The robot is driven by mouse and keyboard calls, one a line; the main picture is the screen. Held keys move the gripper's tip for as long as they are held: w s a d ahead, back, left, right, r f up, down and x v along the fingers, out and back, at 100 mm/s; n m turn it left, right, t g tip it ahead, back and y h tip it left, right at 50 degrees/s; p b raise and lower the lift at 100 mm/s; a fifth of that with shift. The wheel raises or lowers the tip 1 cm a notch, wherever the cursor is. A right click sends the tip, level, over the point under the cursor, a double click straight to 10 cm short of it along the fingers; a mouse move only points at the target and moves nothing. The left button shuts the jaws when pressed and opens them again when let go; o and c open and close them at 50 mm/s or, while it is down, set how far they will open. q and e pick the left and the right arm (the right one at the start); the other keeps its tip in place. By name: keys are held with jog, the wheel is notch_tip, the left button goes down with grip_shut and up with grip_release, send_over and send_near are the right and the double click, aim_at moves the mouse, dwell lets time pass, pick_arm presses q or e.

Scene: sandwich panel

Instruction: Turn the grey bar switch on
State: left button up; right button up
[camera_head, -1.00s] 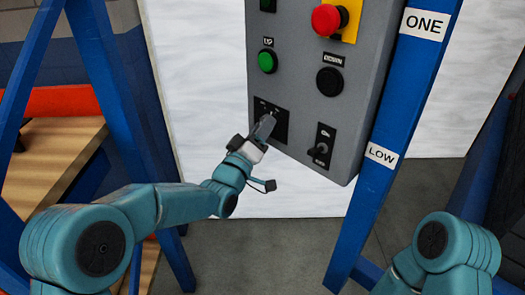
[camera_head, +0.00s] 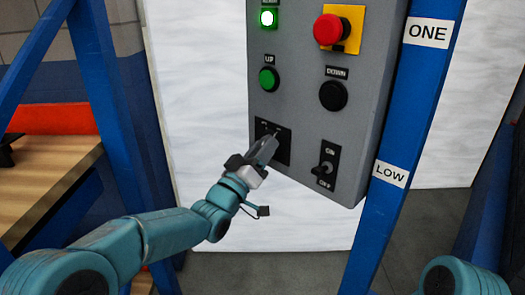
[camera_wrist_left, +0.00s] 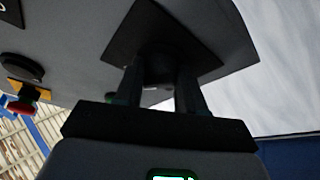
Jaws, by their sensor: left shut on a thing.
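The grey control panel (camera_head: 300,75) hangs in the middle of the head view. On its lower left is a square black switch plate (camera_head: 284,152), with faint marks on its upper part. My left gripper (camera_head: 266,147) is at this plate and shut on the switch handle there, which its fingers mostly hide. In the left wrist view both fingers (camera_wrist_left: 160,92) reach up to the dark plate (camera_wrist_left: 185,30), and the handle between them is too dark to make out. The bar's angle cannot be told. My right gripper is out of view.
Right of the plate is a small ON/OFF lever switch (camera_head: 325,168). Above are a green button (camera_head: 268,80), a black button (camera_head: 333,95), a red emergency button (camera_head: 328,29) and a brightly lit green lamp (camera_head: 268,18). A blue post (camera_head: 415,95) stands close on the right.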

pick_arm(q)
jog(key=o, duration=1)
jog(key=shift+o, duration=0.2)
jog(key=v, duration=1.6)
jog(key=shift+s+b, duration=0.2)
jog(key=shift+b, duration=0.2)
jog(key=shift+s+a, duration=0.1)
